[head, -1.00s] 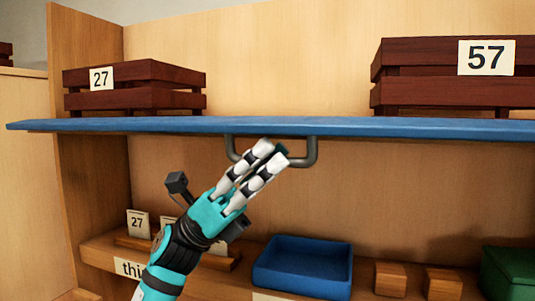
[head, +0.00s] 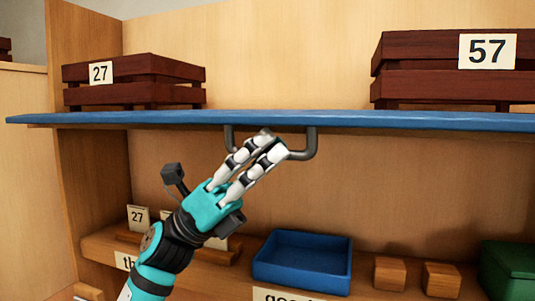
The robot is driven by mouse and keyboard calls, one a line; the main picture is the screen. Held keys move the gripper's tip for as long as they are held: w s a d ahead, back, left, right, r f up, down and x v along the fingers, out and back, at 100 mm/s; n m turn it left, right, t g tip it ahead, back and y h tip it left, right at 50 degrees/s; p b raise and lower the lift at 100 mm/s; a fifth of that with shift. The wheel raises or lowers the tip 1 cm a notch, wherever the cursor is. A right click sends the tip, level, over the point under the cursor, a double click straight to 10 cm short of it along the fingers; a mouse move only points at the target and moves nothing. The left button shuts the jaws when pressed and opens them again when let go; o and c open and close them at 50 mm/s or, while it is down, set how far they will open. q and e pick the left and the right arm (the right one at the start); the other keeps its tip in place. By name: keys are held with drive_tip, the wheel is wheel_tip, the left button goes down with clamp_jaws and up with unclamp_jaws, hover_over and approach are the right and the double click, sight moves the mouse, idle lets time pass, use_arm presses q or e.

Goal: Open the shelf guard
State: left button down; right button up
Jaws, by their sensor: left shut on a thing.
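The shelf guard (head: 420,121) is a long blue panel that shows nearly edge-on across the view, at the level of the upper shelf. A grey metal handle (head: 310,143) hangs below its edge near the middle. My left gripper (head: 271,145) comes up from the lower left, and its white fingers are shut on the handle. The fingers hide part of the handle's bar. My right gripper is not in view.
Dark red crates marked 27 (head: 133,81) and 57 (head: 450,68) stand above the blue panel. On the lower shelf are a blue tray (head: 302,287), two wooden blocks (head: 390,273) and a green box (head: 510,270). A wooden side wall (head: 88,180) stands at the left.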

use_arm(q)
drive_tip(key=shift+a+r, duration=0.1)
drive_tip(key=shift+r, duration=0.05)
drive_tip(key=n+t, duration=0.2)
drive_tip(key=n+t+p, duration=0.1)
drive_tip(key=shift+s+r, duration=0.25)
drive_tip(key=shift+r, duration=0.1)
drive_tip(key=shift+s+f+n+t, duration=0.1)
drive_tip(key=shift+n+t, duration=0.5)
drive_tip(key=shift+n, duration=0.1)
drive_tip(key=c, duration=1.6)
unclamp_jaws()
drive_tip(key=shift+a+f, duration=0.1)
drive_tip(key=shift+a, duration=0.05)
drive_tip(key=v, duration=1.2)
